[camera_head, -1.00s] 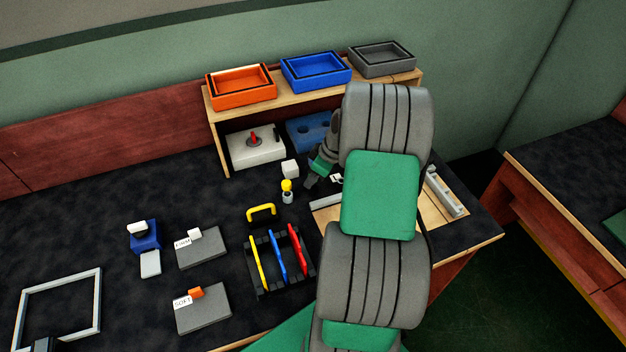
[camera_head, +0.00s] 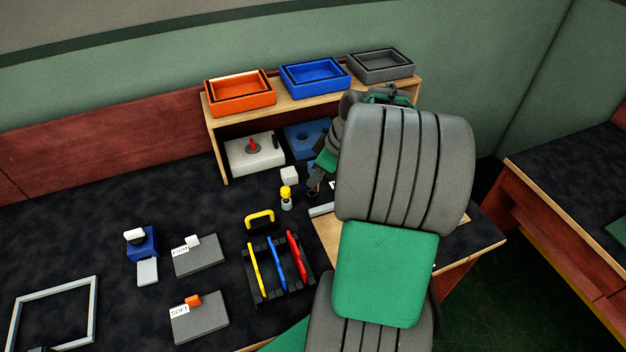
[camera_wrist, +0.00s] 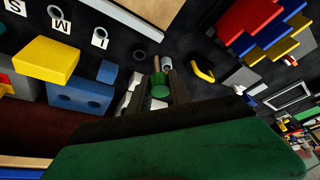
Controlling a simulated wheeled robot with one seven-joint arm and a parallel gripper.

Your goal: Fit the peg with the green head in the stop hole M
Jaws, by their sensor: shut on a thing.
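My gripper (camera_wrist: 160,92) is shut on the peg with the green head (camera_wrist: 159,86), whose green head shows between the fingers in the wrist view. In the head view my gripper (camera_head: 313,190) is low over the table at the left of my arm; the peg cannot be made out there. The M label (camera_wrist: 60,25) lies at the upper left of the wrist view between the S label (camera_wrist: 15,7) and another label (camera_wrist: 100,38). A small ring-shaped hole (camera_wrist: 54,11) is beside the M label. The peg is apart from it. My arm hides much of the station in the head view.
A yellow-topped peg (camera_head: 286,194) and a white cube (camera_head: 289,175) stand near my gripper. A shelf with orange (camera_head: 240,107), blue (camera_head: 315,87) and grey trays rises behind. A blue block with holes (camera_head: 300,145) is under it. A dark rack (camera_head: 262,292) is in front.

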